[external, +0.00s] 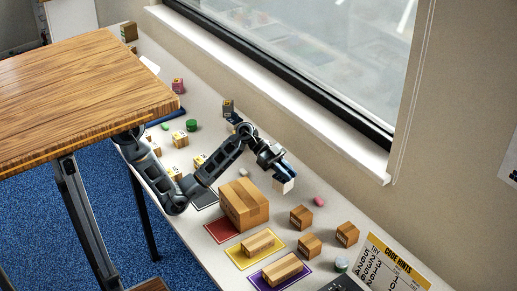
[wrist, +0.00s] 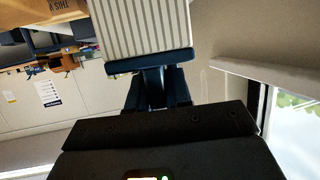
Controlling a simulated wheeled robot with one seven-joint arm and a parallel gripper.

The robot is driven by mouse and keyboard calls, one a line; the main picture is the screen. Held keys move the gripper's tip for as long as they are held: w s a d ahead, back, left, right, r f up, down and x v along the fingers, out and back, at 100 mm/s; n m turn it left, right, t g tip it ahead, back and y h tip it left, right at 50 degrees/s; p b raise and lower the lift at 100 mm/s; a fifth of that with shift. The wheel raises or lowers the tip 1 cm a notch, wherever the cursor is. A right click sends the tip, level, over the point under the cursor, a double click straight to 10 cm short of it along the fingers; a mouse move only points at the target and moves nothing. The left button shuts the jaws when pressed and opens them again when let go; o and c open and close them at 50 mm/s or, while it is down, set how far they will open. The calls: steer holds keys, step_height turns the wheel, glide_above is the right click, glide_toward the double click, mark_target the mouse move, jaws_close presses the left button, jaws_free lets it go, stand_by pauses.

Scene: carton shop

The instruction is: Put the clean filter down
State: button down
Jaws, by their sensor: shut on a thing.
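The clean filter is a white block with fine pleats (wrist: 142,26). It fills the top middle of the wrist view, against the dark blue fingers. My gripper (wrist: 150,62) is shut on it. In the external view my gripper (external: 279,174) is over the right part of the long table, near the window side, with the white filter (external: 283,187) under its fingers. The filter appears held above the tabletop, just right of the large carton. The far side of the filter is out of frame in the wrist view.
A large carton (external: 244,204) stands on a red mat (external: 221,230). Smaller cartons lie on a yellow mat (external: 239,261) and a purple mat (external: 258,281). Several small cartons (external: 301,217), a pink object (external: 319,201) and a code hints board (external: 386,262) stand near. Window wall borders the table.

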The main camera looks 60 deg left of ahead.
steer(key=shift+s+d+r, duration=0.5)
steer(key=shift+s+d, duration=0.1)
steer(key=shift+d, duration=0.1)
steer(key=s+d+r+m+g+p, duration=0.1)
steer(key=s+r+p, duration=0.35)
steer(key=s, duration=0.65)
steer(key=s+d+r+m+g+p, duration=0.1)
steer(key=s+r+g+p, duration=0.15)
steer(key=s+r, duration=0.55)
steer(key=shift+t, duration=0.45)
steer(key=shift+w+a+f+b, duration=0.95)
steer(key=shift+a+f, duration=0.45)
steer(key=shift+f, duration=0.7)
steer(key=shift+w+a+f+b, duration=0.75)
steer(key=shift+w+a+f, duration=0.5)
steer(key=shift+f, duration=0.9)
steer(key=shift+w+a+f+b, duration=0.85)
steer(key=shift+a+f, duration=0.7)
steer(key=shift+f, duration=0.55)
